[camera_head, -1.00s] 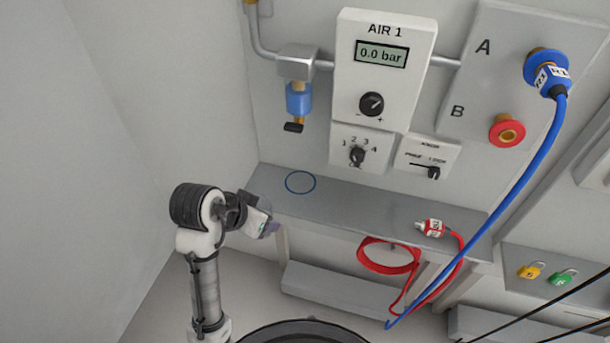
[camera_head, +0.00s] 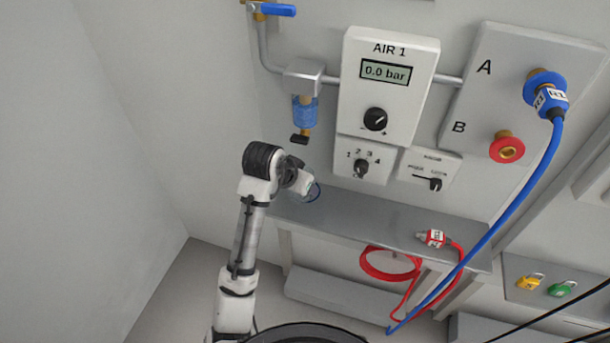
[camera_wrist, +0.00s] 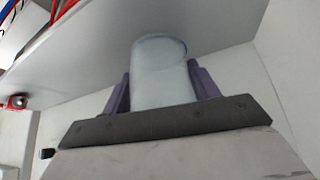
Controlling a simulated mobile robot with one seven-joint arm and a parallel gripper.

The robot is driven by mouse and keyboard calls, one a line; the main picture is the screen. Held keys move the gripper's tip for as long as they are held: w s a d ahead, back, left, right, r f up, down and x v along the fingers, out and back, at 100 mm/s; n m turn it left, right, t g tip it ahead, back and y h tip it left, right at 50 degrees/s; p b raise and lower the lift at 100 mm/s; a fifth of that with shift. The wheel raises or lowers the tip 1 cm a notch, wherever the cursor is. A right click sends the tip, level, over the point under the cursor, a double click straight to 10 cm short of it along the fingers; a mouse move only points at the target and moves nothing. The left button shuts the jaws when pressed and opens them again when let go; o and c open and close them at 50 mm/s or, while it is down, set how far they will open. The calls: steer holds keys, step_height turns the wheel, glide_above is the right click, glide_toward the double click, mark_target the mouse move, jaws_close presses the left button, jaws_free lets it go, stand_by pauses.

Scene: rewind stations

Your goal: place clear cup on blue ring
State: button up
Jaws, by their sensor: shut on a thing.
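My gripper (camera_wrist: 160,90) is shut on the clear cup (camera_wrist: 160,72), which stands between the purple fingers in the wrist view. In the head view my gripper (camera_head: 310,188) is over the left end of the grey shelf. A bluish curved edge shows beside it there; I cannot tell whether it is the cup's rim or part of the blue ring. The rest of the blue ring is hidden behind my gripper. I cannot tell whether the cup touches the shelf.
The grey shelf (camera_head: 375,226) is clear in its middle. A red-and-white hose connector (camera_head: 432,238) lies toward its right end. The AIR 1 panel (camera_head: 388,85) and a blue filter bowl (camera_head: 304,115) are on the wall above. A blue hose (camera_head: 520,195) hangs at right.

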steer(key=shift+w+d+r+p, duration=0.1)
steer(key=shift+w+d+p, duration=0.1)
steer(key=shift+w+d, duration=0.3)
steer(key=shift+w+d+p, duration=0.2)
steer(key=shift+w+d, duration=0.1)
steer(key=shift+w, duration=0.4)
steer(key=shift+s+a+f, duration=0.1)
steer(key=shift+f, duration=0.2)
steer(key=shift+c, duration=0.4)
steer(key=shift+f, duration=0.1)
steer(key=shift+f, duration=0.1)
steer(key=shift+f, duration=0.15)
steer(key=o, duration=1.1)
steer(key=shift+c, duration=0.2)
steer(key=shift+r, duration=0.2)
